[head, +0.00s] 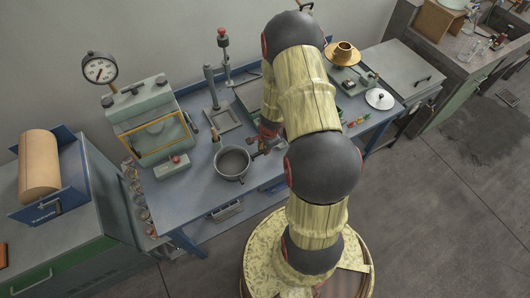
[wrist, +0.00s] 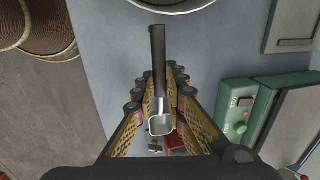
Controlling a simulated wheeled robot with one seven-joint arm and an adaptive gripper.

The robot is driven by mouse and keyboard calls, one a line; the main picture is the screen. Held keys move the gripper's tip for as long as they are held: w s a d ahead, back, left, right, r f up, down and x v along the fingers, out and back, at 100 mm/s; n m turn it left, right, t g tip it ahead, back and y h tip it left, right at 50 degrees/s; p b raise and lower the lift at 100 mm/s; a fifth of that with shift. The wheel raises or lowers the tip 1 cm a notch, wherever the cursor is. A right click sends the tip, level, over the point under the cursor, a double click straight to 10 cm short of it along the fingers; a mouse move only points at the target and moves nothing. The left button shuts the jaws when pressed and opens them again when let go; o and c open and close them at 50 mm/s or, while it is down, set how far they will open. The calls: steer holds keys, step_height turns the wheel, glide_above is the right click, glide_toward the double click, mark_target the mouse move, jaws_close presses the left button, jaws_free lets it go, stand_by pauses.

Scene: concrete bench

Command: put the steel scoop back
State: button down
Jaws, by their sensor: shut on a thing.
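My gripper (wrist: 158,88) is shut on the steel scoop (wrist: 161,124), which lies between its two yellow-meshed fingers in the wrist view. The scoop has a dark straight handle pointing away from me and a small pale square-edged bowl nearer the palm. In the head view my gripper (head: 266,138) is mostly hidden behind my arm, low over the blue bench (head: 205,195), to the right of a grey pot (head: 232,164). I cannot make out the scoop clearly in the head view, nor whether it touches the bench.
A green press with a gauge (head: 148,118) stands left on the bench. Upright stands (head: 220,112) are behind the pot. A brass-coloured bowl (head: 342,54) and a silver lid (head: 379,99) are to the right. A green control box (wrist: 240,110) is right in the wrist view.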

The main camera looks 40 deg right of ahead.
steer(key=shift+f, duration=1.1)
steer(key=shift+s+f+b, duration=0.1)
steer(key=shift+f+b, duration=0.1)
steer(key=shift+b, duration=0.2)
steer(key=c, duration=1.8)
jaws_free()
steer(key=shift+r, duration=0.1)
